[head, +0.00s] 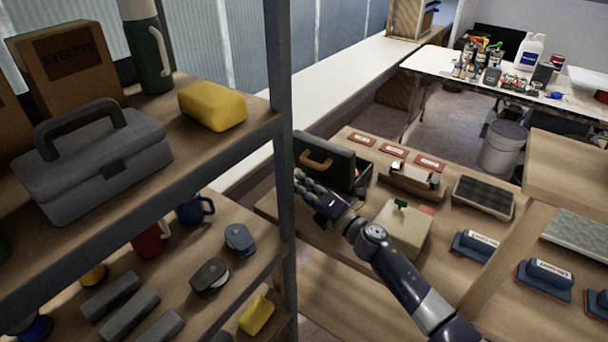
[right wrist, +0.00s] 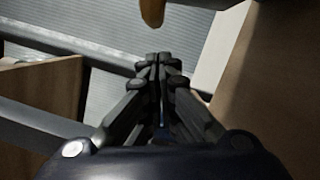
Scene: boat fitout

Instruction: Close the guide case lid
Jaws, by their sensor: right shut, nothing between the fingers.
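The guide case (head: 362,184) is a dark box on the wooden workbench in the middle of the head view. Its dark green lid (head: 338,165) stands raised, with a tan handle (head: 316,160) on its near face. My right gripper (head: 302,181) is shut and empty, low in front of the lid's near face. I cannot tell whether it touches the lid. In the right wrist view the closed fingertips (right wrist: 158,62) point towards a tan piece, likely the handle (right wrist: 152,10). The case's inside is mostly hidden. My left gripper is not in view.
A shelf post (head: 283,150) stands close left of the right gripper. A beige block with a green knob (head: 403,230) sits beside my right forearm. Red-labelled cards (head: 395,151), a dark-topped tray (head: 483,197) and blue sanding blocks (head: 475,244) share the bench. A grey toolbox (head: 95,165) stands on the shelf.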

